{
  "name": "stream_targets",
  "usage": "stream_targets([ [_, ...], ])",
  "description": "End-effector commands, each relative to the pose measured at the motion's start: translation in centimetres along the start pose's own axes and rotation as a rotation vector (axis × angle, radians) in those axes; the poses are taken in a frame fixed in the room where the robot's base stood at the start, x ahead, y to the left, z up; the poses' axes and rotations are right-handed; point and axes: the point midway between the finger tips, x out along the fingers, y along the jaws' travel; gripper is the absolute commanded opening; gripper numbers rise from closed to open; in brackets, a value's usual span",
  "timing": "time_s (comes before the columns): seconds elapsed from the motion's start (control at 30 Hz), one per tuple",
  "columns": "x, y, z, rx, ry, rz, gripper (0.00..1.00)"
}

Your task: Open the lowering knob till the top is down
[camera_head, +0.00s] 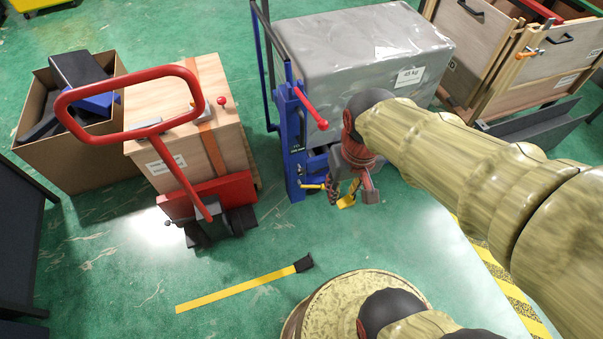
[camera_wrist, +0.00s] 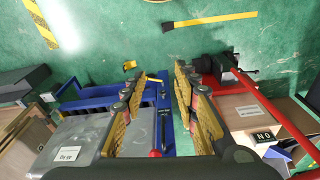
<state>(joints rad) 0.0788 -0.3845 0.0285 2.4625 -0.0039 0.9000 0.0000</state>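A blue lift truck (camera_head: 292,150) stands upright, with a large grey wrapped load (camera_head: 350,55) on its top. A yellow pedal-like part (camera_head: 347,202) is close by, partly behind my gripper. I cannot tell for sure which part is the lowering knob. My gripper (camera_head: 351,188) is open and empty, pointing down beside the truck's lower front. In the wrist view its fingers (camera_wrist: 155,82) are spread, with no contact visible.
A red hand truck (camera_head: 207,195) with a wooden box (camera_head: 160,103) stands left of the blue truck. A red-tipped lever (camera_head: 311,108) juts from the blue mast. A cardboard box (camera_head: 75,165) is far left, wooden crates (camera_head: 520,85) right. A yellow strip (camera_head: 235,292) lies on clear green floor.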

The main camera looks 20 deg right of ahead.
Motion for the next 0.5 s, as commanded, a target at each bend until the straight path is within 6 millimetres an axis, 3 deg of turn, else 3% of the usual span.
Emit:
stream_targets([
  [0.3,9.3,2.3,-2.5,0.024,-0.205,0.023,0.50],
  [0.5,16.2,4.0,-4.9,0.008,-0.254,0.032,0.50],
])
